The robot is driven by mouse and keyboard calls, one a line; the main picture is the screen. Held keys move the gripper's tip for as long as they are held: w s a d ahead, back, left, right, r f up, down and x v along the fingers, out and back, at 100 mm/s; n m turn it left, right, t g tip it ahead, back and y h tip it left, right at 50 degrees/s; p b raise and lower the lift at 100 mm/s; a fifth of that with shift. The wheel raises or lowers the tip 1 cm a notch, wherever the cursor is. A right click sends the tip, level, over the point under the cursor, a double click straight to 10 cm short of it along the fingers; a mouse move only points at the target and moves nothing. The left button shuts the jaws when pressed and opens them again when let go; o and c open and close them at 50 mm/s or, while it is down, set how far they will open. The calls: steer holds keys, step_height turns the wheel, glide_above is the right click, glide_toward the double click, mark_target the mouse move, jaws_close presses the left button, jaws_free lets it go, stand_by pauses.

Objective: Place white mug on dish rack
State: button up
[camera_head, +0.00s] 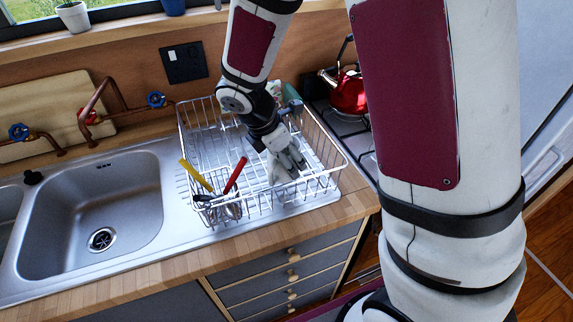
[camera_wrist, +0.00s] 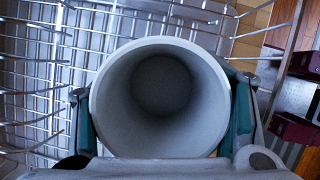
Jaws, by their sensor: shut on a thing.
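The white mug (camera_wrist: 160,50) fills the middle of the wrist view, its open mouth facing the camera. My gripper (camera_wrist: 162,100) has a finger on each side of the mug and is shut on it. In the head view my gripper (camera_head: 287,163) reaches down into the right part of the white wire dish rack (camera_head: 335,160). The rack's wires (camera_wrist: 40,75) show around and beyond the mug in the wrist view. In the head view the mug is mostly hidden by the gripper. Whether its base touches the rack floor cannot be told.
A cutlery holder (camera_head: 228,207) with yellow and red handled utensils sits at the rack's front. A steel sink (camera_head: 95,205) lies to the left. A red kettle (camera_head: 345,92) stands on the stove behind right. The rack's left part looks free.

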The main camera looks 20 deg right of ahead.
steer(key=shift+f, duration=1.5)
steer(key=o, duration=1.8)
